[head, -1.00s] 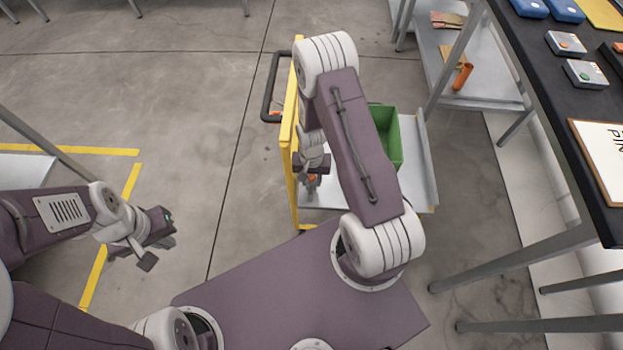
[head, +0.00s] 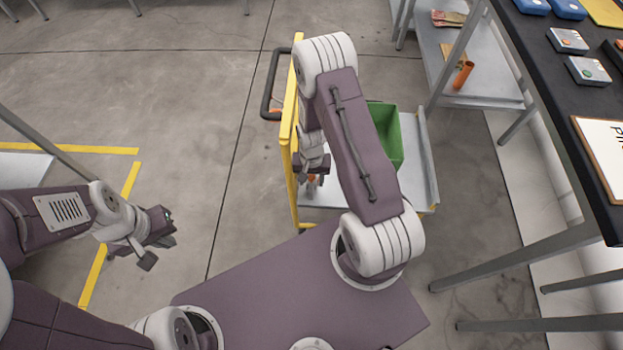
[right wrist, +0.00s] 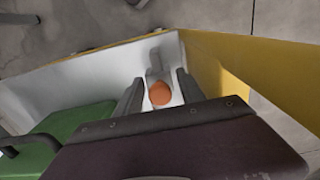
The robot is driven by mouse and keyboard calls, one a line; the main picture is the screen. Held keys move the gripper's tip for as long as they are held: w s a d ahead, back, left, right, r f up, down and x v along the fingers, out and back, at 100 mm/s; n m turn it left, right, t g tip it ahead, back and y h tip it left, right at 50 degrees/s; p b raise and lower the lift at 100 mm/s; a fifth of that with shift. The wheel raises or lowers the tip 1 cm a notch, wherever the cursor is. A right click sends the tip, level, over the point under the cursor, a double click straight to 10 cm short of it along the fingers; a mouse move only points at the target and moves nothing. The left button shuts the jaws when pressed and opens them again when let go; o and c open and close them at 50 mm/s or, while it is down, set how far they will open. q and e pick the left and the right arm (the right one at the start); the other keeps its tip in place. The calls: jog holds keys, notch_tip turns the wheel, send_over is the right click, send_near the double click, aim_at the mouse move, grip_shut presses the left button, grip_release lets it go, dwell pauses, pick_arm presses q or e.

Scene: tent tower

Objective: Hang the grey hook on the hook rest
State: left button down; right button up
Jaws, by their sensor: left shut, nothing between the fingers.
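My right gripper (head: 312,172) is low inside the yellow-sided cart. In the right wrist view its two fingers (right wrist: 160,92) stand apart, with a round orange piece (right wrist: 160,94) between them and gaps on both sides. A grey upright part (right wrist: 154,64) shows just beyond the orange piece; I cannot tell whether it belongs to the grey hook. My left gripper (head: 152,246) is shut and empty over the floor at left. I cannot make out the hook rest.
The cart has a yellow side (head: 288,140), a black handle (head: 268,90) and a grey tray (head: 424,160) bearing a green bin (head: 388,135). A dark workbench (head: 545,85) with button boxes and a clipboard stands at right. Floor at left is open.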

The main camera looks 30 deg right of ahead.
jog(key=shift+o, duration=0.4)
notch_tip(320, 180, up, 9)
jog(key=p, duration=0.3)
jog(key=shift+p, duration=0.4)
